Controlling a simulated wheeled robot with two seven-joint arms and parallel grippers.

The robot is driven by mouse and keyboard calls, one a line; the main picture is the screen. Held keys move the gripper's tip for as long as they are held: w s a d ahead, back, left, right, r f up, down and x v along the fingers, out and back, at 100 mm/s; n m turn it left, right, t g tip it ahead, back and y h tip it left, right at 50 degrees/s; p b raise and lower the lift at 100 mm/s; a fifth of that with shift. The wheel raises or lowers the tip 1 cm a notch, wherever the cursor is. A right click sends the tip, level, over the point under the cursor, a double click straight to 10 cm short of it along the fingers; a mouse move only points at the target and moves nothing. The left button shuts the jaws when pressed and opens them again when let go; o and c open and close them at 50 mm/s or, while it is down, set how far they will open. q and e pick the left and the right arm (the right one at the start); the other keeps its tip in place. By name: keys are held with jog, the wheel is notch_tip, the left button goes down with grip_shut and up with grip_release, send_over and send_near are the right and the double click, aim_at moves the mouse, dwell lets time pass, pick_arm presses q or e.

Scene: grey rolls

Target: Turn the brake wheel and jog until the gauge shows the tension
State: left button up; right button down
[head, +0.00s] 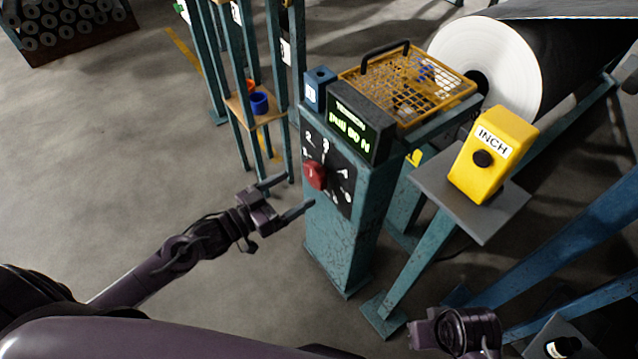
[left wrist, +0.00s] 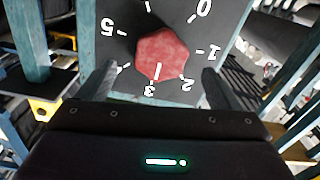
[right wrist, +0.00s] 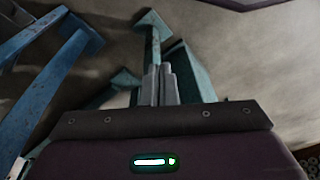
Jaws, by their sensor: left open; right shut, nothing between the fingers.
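The red brake wheel (head: 314,175) sits on a black numbered dial on a teal pedestal. In the left wrist view the wheel (left wrist: 162,55) has its white mark toward 3. My left gripper (head: 298,191) is open just in front of it, its fingers (left wrist: 158,82) apart and not closed on the wheel. The gauge (head: 352,128) has green lit text that seems to read "pull 80 N"; the digits are hard to be sure of. The yellow INCH box (head: 492,155) has a black button (head: 482,158). My right gripper (head: 455,330) is low, below the box; its fingers (right wrist: 160,84) are shut and empty.
A yellow mesh guard (head: 410,85) with a black handle lies behind the gauge. A large roll (head: 490,65) stands behind it. The INCH box stands on a grey plate (head: 485,222). Blue beams cross at right.

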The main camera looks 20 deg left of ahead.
aim_at(312, 179)
pick_arm(q)
jog(key=b+x, duration=0.1)
jog(key=x, duration=0.5)
pick_arm(e)
jog(key=shift+w+a+f+t+y, duration=0.3)
jog(key=shift+w+a+t, duration=0.1)
jog(key=shift+a, duration=0.2)
pick_arm(q)
jog(key=shift+c, duration=0.5)
jog(key=c, duration=0.9)
